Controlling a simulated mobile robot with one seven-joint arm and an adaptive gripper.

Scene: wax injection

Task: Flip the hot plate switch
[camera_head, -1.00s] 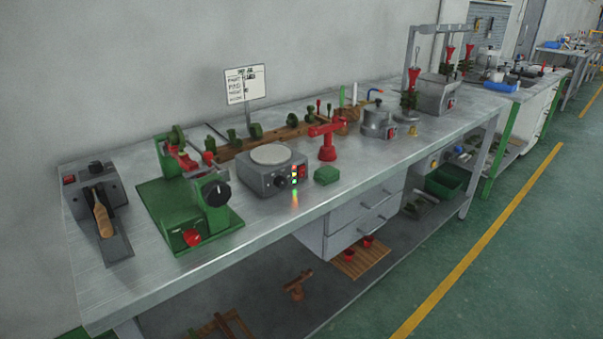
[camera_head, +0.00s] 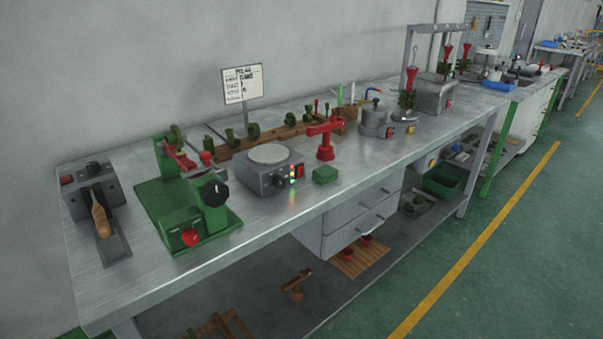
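The hot plate (camera_head: 269,168) is a grey box with a round pale top, standing on the metal bench left of the middle of the view. Its front has a black knob (camera_head: 280,180), small coloured lights (camera_head: 292,173) that glow, and a red switch (camera_head: 299,171) at the right end of the panel. Which way the switch is tipped is too small to tell. My gripper is not in view.
The metal bench (camera_head: 130,285) carries a green machine (camera_head: 190,215) left of the hot plate. A red stand (camera_head: 325,145) and a green block (camera_head: 325,174) are close on its right. The green floor (camera_head: 500,255) in front is clear.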

